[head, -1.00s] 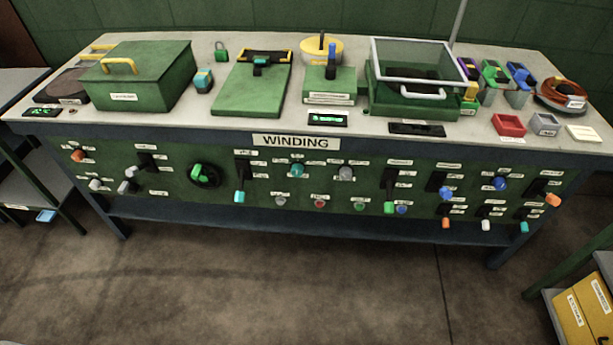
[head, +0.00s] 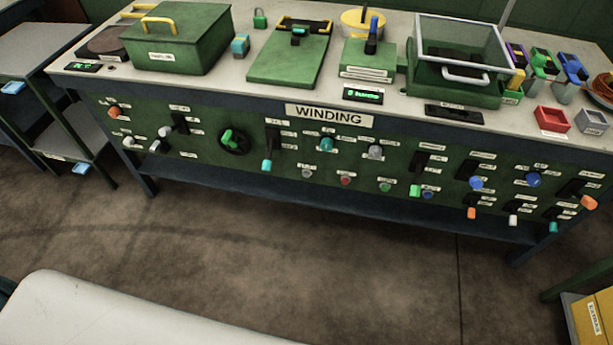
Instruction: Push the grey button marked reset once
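A small round grey button (head: 307,172) sits on the green front panel of the bench (head: 215,171), below the WINDING sign (head: 330,116). It is the leftmost of a low row, with a red button (head: 345,180), a green button (head: 385,187) and a blue button (head: 427,194) to its right. Its label is too small to read. A larger grey knob (head: 375,152) sits higher on the panel. Neither of my grippers is in view. Part of my own pale arm fills the bottom left.
A teal-tipped lever (head: 267,165) and a green rotary knob (head: 231,140) are left of the grey button. A teal knob (head: 326,143) is just above it. A yellow box (head: 592,318) stands at lower right. The floor (head: 330,270) before the panel is clear.

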